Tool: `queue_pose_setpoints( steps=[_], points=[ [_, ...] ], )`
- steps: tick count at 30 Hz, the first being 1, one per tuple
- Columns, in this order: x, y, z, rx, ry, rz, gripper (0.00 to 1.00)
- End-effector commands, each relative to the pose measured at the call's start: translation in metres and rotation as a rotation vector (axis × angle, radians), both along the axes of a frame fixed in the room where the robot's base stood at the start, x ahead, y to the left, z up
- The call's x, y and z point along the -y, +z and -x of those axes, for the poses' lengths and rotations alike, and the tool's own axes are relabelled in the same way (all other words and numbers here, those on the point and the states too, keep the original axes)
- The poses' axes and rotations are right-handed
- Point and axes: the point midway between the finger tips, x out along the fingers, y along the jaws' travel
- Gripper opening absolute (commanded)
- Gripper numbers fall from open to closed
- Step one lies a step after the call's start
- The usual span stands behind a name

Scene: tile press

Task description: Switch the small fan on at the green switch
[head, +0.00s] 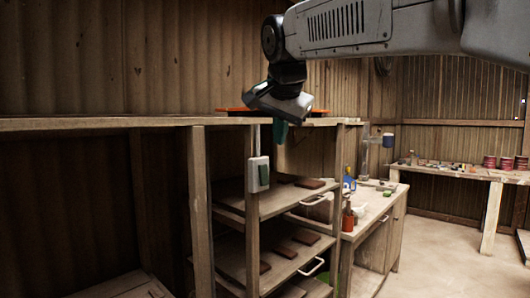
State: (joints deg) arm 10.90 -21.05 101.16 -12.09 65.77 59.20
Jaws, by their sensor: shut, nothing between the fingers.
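The green switch (263,173) sits on a pale box (252,175) fixed to a wooden post of the shelf unit, with a pale conduit running up from it. My gripper (280,138) hangs above and slightly right of the switch box, pointing down. Its dark green fingertips look closed together, with nothing seen between them. A gap shows between the fingertips and the switch in the picture; the depth between them is hard to tell. I cannot make out the small fan for certain.
An orange tray (232,110) lies on the shelf top behind my gripper. Shelves with dark tiles (284,252) stand below. A workbench (374,215) with bottles and a blue-headed stand (388,141) is to the right. Open floor (450,250) lies beyond.

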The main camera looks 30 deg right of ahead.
Motion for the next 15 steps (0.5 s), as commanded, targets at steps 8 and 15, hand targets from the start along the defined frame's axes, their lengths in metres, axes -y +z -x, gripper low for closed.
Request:
queue_pose_setpoints(
  steps=[8,15],
  points=[
    [-0.012,0.030,0.010,0.000,0.000,0.000,0.00],
    [-0.013,0.033,0.012,-0.002,-0.001,0.000,0.00]
  ],
)
